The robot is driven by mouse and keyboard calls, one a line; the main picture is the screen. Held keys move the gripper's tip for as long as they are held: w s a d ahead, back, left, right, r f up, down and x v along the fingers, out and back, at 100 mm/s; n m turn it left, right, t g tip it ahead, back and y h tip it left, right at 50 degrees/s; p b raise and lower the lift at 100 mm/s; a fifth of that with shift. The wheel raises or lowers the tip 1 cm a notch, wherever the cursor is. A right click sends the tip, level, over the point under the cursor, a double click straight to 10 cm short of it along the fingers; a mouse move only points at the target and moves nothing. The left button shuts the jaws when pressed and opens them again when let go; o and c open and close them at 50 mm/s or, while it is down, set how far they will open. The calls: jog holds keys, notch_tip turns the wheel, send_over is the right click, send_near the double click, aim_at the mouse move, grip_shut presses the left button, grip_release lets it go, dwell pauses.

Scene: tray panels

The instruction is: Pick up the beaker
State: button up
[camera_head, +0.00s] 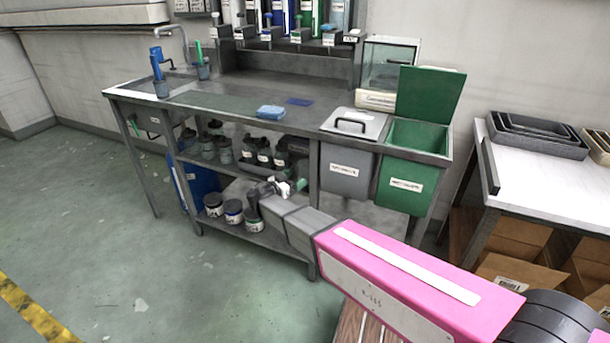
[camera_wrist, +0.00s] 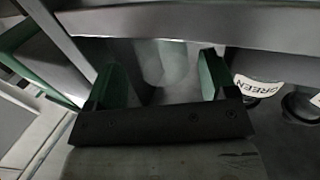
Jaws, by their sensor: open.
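My gripper (camera_wrist: 160,82) is open, with its two green fingertips apart in the wrist view. A pale, see-through shape that looks like the beaker (camera_wrist: 166,62) stands between and just beyond the fingertips. Its outline is faint, and I cannot tell whether either finger touches it. In the head view my gripper (camera_head: 292,186) reaches in under the workbench at its middle shelf, beside a bench leg. I cannot make out the beaker there; the arm and bench hide that spot.
A metal bench rail (camera_wrist: 200,22) runs close above the fingers. A jar labelled GREEN (camera_wrist: 258,86) stands just right of the right finger. Several dark-lidded jars (camera_head: 264,155) stand on the shelf. Grey (camera_head: 346,172) and green (camera_head: 405,183) bins hang to the right.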

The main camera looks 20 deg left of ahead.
aim_at(305, 171)
jog(key=shift+f+x, duration=0.15)
jog(key=shift+x, duration=1.45)
jog(key=shift+f+x, duration=0.2)
jog(key=shift+x, duration=1.35)
jog(key=shift+c, duration=0.3)
jog(key=c, duration=0.5)
jog(key=shift+c, duration=0.2)
jog(key=shift+r, duration=0.15)
jog(key=shift+r, duration=0.65)
jog(key=v, duration=1.8)
